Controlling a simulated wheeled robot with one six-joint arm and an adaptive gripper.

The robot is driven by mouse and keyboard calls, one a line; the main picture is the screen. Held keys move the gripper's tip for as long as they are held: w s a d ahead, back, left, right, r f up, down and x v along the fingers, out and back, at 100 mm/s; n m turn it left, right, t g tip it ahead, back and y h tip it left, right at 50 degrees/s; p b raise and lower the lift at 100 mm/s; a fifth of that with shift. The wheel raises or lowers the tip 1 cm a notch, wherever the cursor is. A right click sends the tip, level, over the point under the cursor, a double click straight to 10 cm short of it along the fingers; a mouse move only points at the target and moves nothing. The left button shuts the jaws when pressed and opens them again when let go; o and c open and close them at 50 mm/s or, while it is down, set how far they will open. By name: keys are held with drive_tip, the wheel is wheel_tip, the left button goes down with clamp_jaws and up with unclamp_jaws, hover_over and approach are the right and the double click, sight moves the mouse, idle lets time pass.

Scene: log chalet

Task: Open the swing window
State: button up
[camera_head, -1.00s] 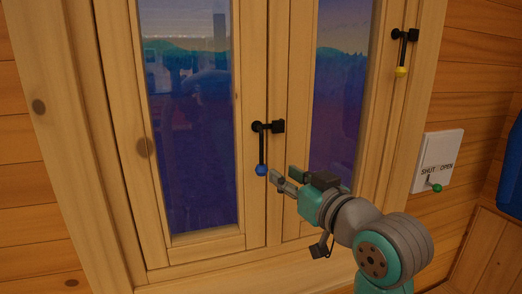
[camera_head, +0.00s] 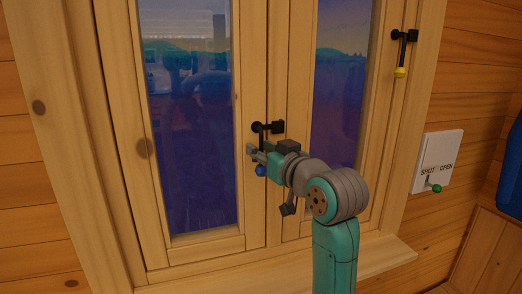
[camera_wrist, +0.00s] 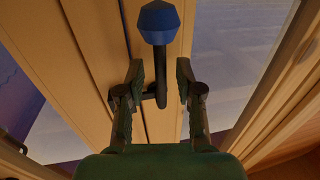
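The swing window (camera_head: 253,205) has two wooden-framed glass sashes, and both look shut. A black handle with a blue knob (camera_head: 260,171) hangs down at the middle where the sashes meet. A second black handle with a yellow knob (camera_head: 400,72) hangs at the upper right of the frame. My gripper (camera_head: 253,152) is at the middle handle, just above the blue knob. In the wrist view my gripper (camera_wrist: 160,75) is open, with one finger on each side of the black handle bar (camera_wrist: 161,75). The blue knob (camera_wrist: 158,21) shows beyond the fingertips.
A white wall plate (camera_head: 437,163) marked SHUT and OPEN, with a green-knobbed lever (camera_head: 436,188), is on the wall at right. A wooden sill (camera_head: 390,257) juts out below the window. A blue object (camera_head: 512,170) stands at the right edge.

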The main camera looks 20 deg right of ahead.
drive_tip(key=shift+w+a, duration=0.1)
drive_tip(key=shift+w, duration=0.15)
clamp_jaws()
